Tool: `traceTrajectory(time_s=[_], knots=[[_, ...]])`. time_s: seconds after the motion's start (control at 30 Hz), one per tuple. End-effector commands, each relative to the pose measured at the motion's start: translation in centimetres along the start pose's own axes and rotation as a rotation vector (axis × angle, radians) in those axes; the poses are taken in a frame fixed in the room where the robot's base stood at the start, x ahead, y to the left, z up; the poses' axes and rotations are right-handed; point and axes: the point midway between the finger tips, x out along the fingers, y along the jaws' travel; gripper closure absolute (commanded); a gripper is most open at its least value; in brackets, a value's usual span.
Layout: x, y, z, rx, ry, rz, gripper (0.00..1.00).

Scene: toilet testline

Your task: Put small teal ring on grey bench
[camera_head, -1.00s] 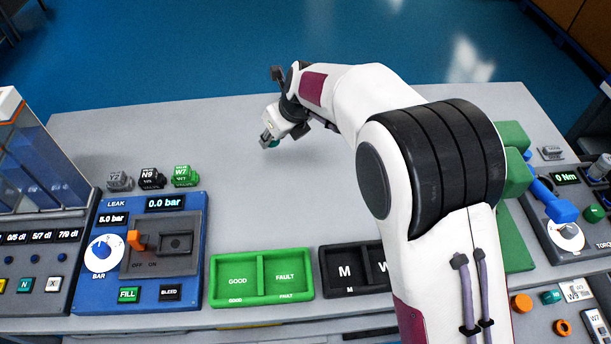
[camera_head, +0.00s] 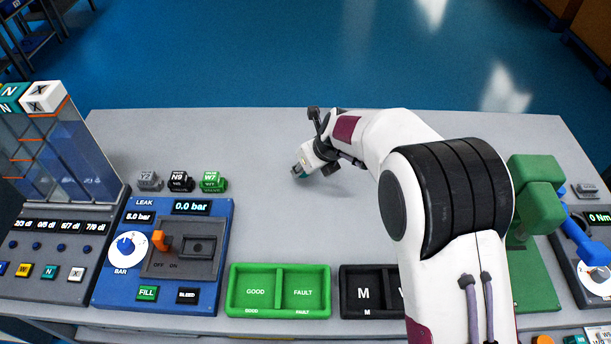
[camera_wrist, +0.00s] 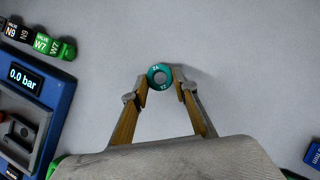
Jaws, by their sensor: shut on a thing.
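The small teal ring (camera_wrist: 160,77) is between my fingertips in the wrist view, with pale lettering on its face and a hole in its middle. My gripper (camera_wrist: 161,84) is shut on it. In the head view my gripper (camera_head: 299,172) is low over the back middle of the grey bench (camera_head: 260,140). Bare bench lies around the ring in the wrist view. I cannot tell whether the ring touches the bench.
A blue leak tester (camera_head: 165,250) and several small valve blocks (camera_head: 180,182) stand to the left. A green GOOD/FAULT tray (camera_head: 278,290) and a black tray (camera_head: 365,290) lie at the front. A green stand (camera_head: 535,230) is at right. The bench's back middle is clear.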

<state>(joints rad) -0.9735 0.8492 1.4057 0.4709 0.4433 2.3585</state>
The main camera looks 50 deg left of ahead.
Motion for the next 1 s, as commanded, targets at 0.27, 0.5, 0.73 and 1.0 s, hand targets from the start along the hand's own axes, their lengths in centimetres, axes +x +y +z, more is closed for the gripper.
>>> traceTrajectory(time_s=[0.27, 0.5, 0.73, 1.0], knots=[[1.4, 0.0, -0.8, 0.001, 0.002, 0.001, 0.85], [3.1, 0.0, -1.8, 0.0, 0.0, 0.0, 0.85], [3.2, 0.0, -1.9, 0.0, -0.001, 0.0, 0.85], [3.5, 0.0, -2.0, 0.001, 0.0, 0.0, 0.85]])
